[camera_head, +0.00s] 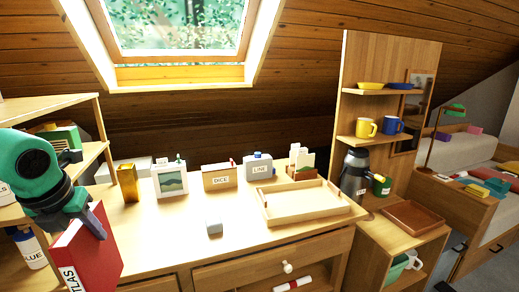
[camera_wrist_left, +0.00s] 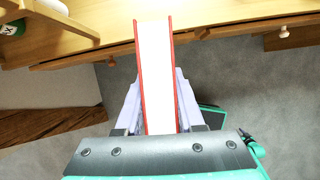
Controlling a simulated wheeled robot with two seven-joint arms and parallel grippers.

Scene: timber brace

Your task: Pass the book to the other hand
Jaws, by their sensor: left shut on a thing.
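The book (camera_head: 88,255) is red, with "ATLAS" lettered on its spine. It hangs upright in the head view at the lower left, in front of the dresser's left end. My left gripper (camera_head: 85,212) is shut on the book's upper edge. In the left wrist view the book (camera_wrist_left: 155,75) shows edge-on, with white pages between red covers, and the two fingers of my left gripper (camera_wrist_left: 160,110) press on both sides of it. My right gripper is not in view.
The wooden dresser top (camera_head: 240,240) holds a small grey block (camera_head: 214,227), a picture frame (camera_head: 170,180), small boxes and a wooden tray (camera_head: 300,217). A shelf unit (camera_head: 85,110) stands close to my left arm. A flask (camera_head: 354,172) stands at right. The dresser's front middle is mostly clear.

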